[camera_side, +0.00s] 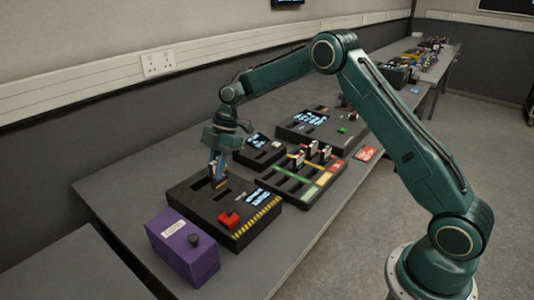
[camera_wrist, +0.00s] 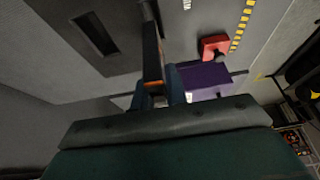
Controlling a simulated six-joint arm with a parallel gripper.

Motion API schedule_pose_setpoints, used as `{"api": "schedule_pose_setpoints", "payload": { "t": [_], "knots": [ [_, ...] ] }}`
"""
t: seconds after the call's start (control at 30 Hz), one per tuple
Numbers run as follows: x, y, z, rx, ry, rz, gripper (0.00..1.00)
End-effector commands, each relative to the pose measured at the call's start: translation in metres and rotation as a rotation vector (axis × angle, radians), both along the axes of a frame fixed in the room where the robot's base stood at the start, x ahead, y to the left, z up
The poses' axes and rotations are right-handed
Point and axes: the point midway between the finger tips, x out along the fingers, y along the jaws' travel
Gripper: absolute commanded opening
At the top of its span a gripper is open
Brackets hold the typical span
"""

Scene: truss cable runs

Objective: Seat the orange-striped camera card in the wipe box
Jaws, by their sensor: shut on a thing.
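My gripper (camera_side: 218,168) is shut on a dark card (camera_wrist: 152,55) with an orange band, the orange-striped camera card. The gripper points down over the black box with a red button, which I take as the wipe box (camera_side: 195,193). The card is roughly upright over the box's slot area. I cannot tell whether its lower end is in a slot or just above it. In the wrist view the card runs up from between the blue fingers (camera_wrist: 163,85). An empty dark slot (camera_wrist: 97,33) shows to its left.
The red button (camera_side: 229,218) and yellow-black edge are at the box's front. A purple box (camera_side: 183,248) stands beside it. A tray with coloured lanes (camera_side: 325,180) holds several cards. Smaller (camera_side: 262,152) and larger black boxes (camera_side: 300,132) stand behind. A red flat item (camera_side: 367,153) lies at right.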

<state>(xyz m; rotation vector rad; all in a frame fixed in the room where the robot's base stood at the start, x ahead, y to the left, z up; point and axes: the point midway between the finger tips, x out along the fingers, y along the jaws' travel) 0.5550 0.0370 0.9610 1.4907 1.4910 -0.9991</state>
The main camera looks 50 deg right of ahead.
Motion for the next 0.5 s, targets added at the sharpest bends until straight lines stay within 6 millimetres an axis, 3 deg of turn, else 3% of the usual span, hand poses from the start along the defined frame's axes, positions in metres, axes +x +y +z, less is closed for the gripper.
{"api": "schedule_pose_setpoints", "payload": {
  "t": [0.2,0.5],
  "knots": [
    [0.0,0.0,-0.018,0.0,0.001,-0.001,0.0],
    [0.0,0.0,-0.028,-0.001,-0.001,0.001,0.0]
  ]
}}
